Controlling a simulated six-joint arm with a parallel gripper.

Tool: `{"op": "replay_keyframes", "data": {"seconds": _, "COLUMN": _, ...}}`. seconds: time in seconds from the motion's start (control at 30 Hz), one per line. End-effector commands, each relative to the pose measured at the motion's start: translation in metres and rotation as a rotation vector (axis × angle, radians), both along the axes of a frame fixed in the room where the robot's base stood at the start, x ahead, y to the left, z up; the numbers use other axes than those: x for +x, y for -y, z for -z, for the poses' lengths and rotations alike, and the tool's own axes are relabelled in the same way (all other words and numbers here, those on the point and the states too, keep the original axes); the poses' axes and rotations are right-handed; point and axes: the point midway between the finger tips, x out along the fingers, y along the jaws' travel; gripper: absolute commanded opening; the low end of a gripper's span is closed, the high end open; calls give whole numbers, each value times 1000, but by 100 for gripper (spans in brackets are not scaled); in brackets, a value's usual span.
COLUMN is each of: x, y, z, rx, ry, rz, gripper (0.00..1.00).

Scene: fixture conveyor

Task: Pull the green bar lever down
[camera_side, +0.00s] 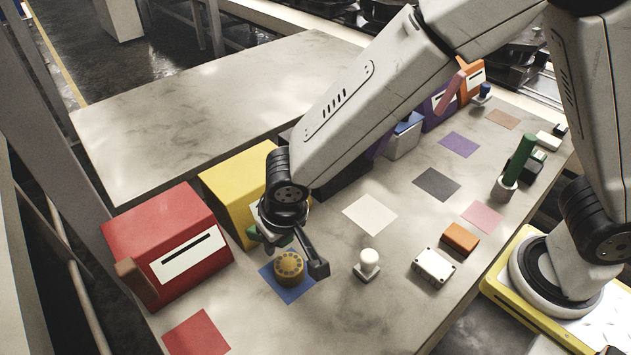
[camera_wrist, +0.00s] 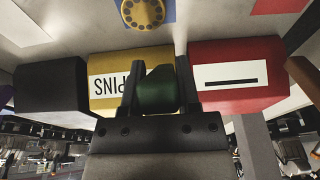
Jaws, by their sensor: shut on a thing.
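My gripper (camera_side: 286,236) is beside the yellow box (camera_side: 232,190), low at its front right corner. In the wrist view my gripper (camera_wrist: 157,80) has its two dark fingers on either side of the dark green bar lever (camera_wrist: 157,92), shut on it. The lever covers part of the yellow box (camera_wrist: 103,73) and its upside-down PINS label. In the side view only a small green piece of the lever (camera_side: 253,235) shows beside my wrist; the rest is hidden.
The red box (camera_side: 165,238) with a brown lever (camera_side: 136,281) stands close at left. A round gold dial (camera_side: 289,265) on a blue square is just below my gripper. A white knob (camera_side: 369,262), a white block (camera_side: 433,266) and a green cylinder (camera_side: 519,158) stand to the right.

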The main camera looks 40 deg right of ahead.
Motion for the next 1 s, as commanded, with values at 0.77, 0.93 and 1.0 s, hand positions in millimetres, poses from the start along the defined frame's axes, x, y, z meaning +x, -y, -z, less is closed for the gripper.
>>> {"op": "replay_keyframes", "data": {"seconds": 0.77, "x": -1, "y": -1, "z": 2, "rx": 5, "ry": 54, "rz": 0, "gripper": 44}}
{"op": "replay_keyframes", "data": {"seconds": 0.93, "x": -2, "y": -1, "z": 3, "rx": 3, "ry": 52, "rz": 0, "gripper": 76}}
{"op": "replay_keyframes", "data": {"seconds": 1.0, "x": -2, "y": -1, "z": 3, "rx": 2, "ry": 51, "rz": 1, "gripper": 76}}
